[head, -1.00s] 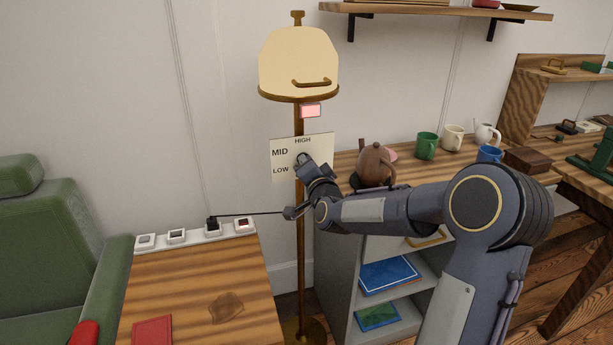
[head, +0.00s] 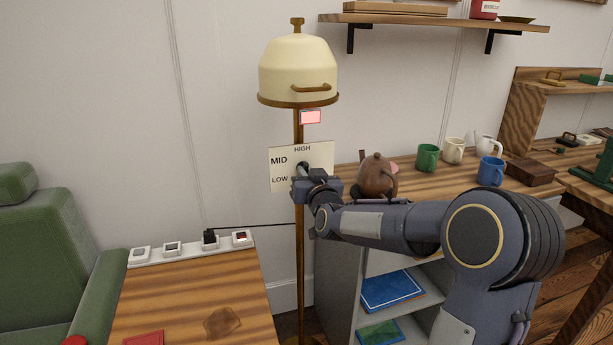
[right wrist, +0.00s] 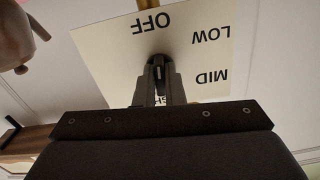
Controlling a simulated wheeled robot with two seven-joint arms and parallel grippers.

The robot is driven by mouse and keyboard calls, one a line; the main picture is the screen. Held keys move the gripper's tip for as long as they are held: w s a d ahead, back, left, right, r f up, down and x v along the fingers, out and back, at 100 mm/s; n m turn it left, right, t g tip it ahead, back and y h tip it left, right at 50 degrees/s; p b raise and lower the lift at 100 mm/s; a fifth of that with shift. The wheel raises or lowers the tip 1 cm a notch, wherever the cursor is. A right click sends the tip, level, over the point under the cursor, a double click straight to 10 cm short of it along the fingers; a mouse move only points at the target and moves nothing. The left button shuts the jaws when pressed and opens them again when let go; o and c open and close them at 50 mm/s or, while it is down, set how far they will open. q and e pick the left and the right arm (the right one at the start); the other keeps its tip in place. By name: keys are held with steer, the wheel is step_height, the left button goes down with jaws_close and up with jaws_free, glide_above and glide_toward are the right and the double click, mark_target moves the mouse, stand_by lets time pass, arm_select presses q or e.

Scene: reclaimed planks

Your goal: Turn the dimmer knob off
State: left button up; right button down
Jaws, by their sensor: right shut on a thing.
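The floor lamp has a cream shade (head: 298,72) on a brass pole (head: 299,235). The pale dimmer panel (head: 285,167) on the pole reads HIGH, MID and LOW in the head view. In the right wrist view the panel (right wrist: 110,45) appears upside down, with OFF at the top and HIGH mostly covered by my fingers. My right gripper (head: 305,170) is at the panel's middle. Its fingers (right wrist: 159,75) are shut on the dark dimmer knob (right wrist: 158,68). The knob's bar lies along the line between OFF and HIGH, with a pale mark near its OFF end. My left gripper is out of view.
A brown teapot (head: 376,178) stands close behind my right forearm, with several mugs farther right. A small pink tag (head: 311,117) hangs below the shade. A power strip (head: 190,246) lies on the left table, with a cord running toward the pole.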

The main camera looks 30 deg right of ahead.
steer(key=shift+f+n, duration=0.15)
steer(key=shift+n, duration=0.55)
steer(key=c, duration=1.5)
jaws_free()
steer(key=v, duration=0.7)
steer(key=shift+s+a, duration=0.1)
steer(key=shift+s, duration=0.3)
